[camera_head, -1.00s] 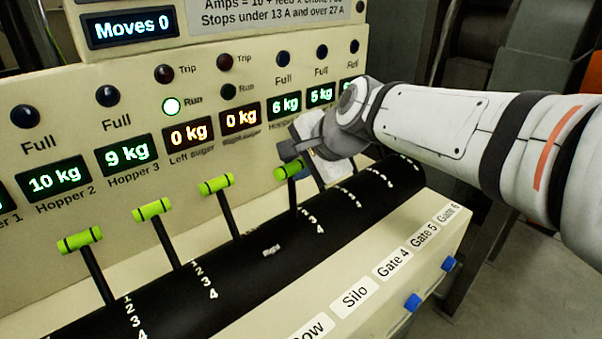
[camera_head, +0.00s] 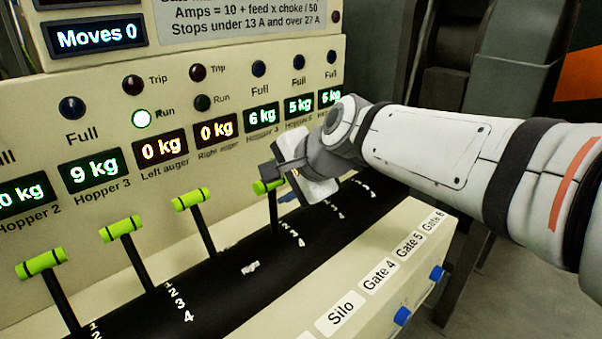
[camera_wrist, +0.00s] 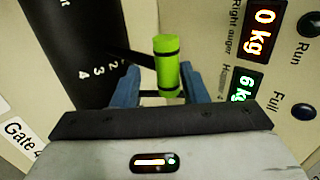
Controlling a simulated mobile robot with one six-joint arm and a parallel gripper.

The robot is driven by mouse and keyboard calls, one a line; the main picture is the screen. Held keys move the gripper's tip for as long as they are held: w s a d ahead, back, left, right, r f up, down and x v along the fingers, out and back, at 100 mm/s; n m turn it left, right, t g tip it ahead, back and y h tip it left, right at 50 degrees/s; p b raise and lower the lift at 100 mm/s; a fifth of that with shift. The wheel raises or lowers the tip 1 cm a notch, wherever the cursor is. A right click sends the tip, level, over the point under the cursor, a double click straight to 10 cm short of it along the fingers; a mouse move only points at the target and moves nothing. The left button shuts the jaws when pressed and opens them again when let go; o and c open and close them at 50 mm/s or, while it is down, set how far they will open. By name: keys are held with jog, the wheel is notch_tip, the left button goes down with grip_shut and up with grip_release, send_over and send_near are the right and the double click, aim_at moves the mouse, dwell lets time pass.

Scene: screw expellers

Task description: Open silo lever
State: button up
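A row of black levers with green handles stands along the black drum. My gripper (camera_wrist: 157,87) is at the rightmost green handle visible (camera_head: 262,187). In the wrist view, this handle (camera_wrist: 167,65) stands between the two blue fingers, with a visible gap on the left and a smaller one on the right. The gripper is open and not clamped on it. The Silo label (camera_head: 341,312) is on the front ledge. The wrist view shows the Gate 4 label (camera_wrist: 18,130) near this lever. I cannot tell for certain which lever belongs to Silo.
Other green-handled levers stand to the left, the nearest at the third handle (camera_head: 190,199). The cream panel with kg displays (camera_head: 163,150) rises close behind. Blue knobs (camera_head: 402,316) stick out below the ledge. Open floor lies to the right.

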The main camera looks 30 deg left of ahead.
jog(key=shift+o, duration=0.3)
jog(key=shift+r, duration=0.2)
jog(key=v, duration=0.7)
jog(key=shift+d+r+p, duration=0.25)
jog(key=shift+d+p, duration=0.05)
jog(key=shift+s, duration=0.15)
